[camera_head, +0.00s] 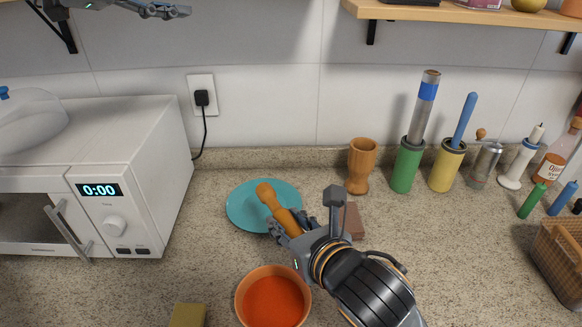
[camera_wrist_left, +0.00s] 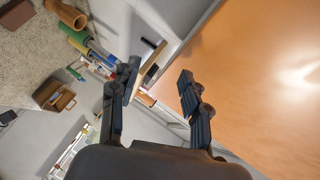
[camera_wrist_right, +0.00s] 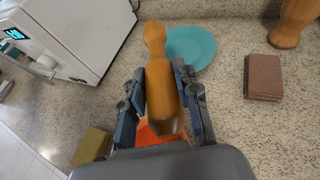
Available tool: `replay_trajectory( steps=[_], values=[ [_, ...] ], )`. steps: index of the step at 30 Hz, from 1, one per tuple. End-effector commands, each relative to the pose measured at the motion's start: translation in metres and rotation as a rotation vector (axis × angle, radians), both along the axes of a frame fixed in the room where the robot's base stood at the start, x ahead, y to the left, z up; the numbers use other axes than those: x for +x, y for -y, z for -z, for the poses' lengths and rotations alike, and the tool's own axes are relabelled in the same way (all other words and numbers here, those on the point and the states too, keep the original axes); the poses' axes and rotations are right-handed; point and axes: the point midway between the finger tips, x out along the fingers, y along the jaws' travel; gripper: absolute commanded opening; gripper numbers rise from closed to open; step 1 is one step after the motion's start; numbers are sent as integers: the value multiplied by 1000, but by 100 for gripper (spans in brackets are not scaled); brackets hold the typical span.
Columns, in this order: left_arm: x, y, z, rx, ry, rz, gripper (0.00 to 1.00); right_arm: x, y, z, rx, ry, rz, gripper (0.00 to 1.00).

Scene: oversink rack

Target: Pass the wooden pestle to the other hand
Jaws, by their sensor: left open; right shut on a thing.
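The wooden pestle (camera_head: 279,208) is held in my right gripper (camera_head: 287,232), over the teal plate (camera_head: 242,203) on the counter. In the right wrist view the pestle (camera_wrist_right: 163,85) lies between the two fingers (camera_wrist_right: 164,98), its thick end toward the palm and its knob pointing away over the teal plate (camera_wrist_right: 193,47). My left gripper (camera_head: 166,10) is high at the top left, far from the pestle. In the left wrist view its fingers (camera_wrist_left: 158,92) are apart with nothing between them.
An orange bowl (camera_head: 272,299) and a yellow block (camera_head: 188,316) are in front. A brown block (camera_wrist_right: 263,77) lies right of the plate. A microwave (camera_head: 140,180) stands at left, and a shelf (camera_head: 465,12) hangs at upper right.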

Motion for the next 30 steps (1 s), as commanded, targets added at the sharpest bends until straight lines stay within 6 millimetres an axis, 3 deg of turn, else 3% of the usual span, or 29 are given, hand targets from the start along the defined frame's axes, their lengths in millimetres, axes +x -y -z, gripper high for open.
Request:
replay_trajectory(
  steps=[1,6,12,16,21,30],
  values=[
    [-8,21,20,64,-76,51,46,0,0,0,0,1,0,0],
    [-48,83,94,360,-287,217,46,0,0,-1,0,1,0,0],
    [-99,142,173,856,-348,336,46,0,0,0,0,1,0,0],
    [-122,156,205,1130,-334,359,46,0,0,-1,0,1,0,0],
    [-137,159,222,1339,-313,354,46,0,0,-1,0,1,0,0],
    [-132,155,248,1395,-309,351,46,0,0,0,0,1,0,0]
  ],
)
